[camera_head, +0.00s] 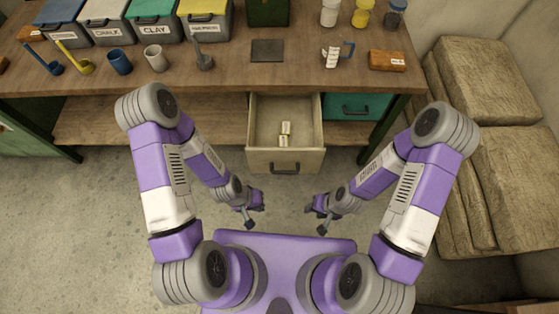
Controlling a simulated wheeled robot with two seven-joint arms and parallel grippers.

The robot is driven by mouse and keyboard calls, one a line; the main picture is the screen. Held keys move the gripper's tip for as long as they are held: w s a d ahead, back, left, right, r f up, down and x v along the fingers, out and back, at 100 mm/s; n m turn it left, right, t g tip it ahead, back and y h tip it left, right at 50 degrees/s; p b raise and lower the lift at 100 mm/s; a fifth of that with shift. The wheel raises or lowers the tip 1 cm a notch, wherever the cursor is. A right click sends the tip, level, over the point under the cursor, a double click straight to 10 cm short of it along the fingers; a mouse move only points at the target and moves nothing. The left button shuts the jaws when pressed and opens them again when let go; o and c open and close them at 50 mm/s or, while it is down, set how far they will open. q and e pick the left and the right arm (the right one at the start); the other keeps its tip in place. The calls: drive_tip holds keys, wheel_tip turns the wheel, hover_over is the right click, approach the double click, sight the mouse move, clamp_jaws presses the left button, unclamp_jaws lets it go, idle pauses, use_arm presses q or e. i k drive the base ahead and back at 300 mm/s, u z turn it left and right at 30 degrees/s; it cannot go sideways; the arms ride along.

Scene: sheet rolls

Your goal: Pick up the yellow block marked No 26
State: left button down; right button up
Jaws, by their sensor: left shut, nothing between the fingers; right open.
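No clearly yellow block with a readable No 26 shows. An orange-brown block (388,61) with a small white label lies on the right end of the workbench, its marking too small to read. My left gripper (254,213) is shut and empty over the floor, in front of the open drawer (262,159). My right gripper (317,217) is open and empty, to the right of it. Both are well away from the orange-brown block.
Two small pale rolls (285,133) are in the drawer. Stacked sacks (485,85) fill the right side.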

sight(283, 139)
drive_tip(key=u, duration=2.15)
drive_tip(key=i, duration=1.55)
drive_tip(key=z, duration=3.5)
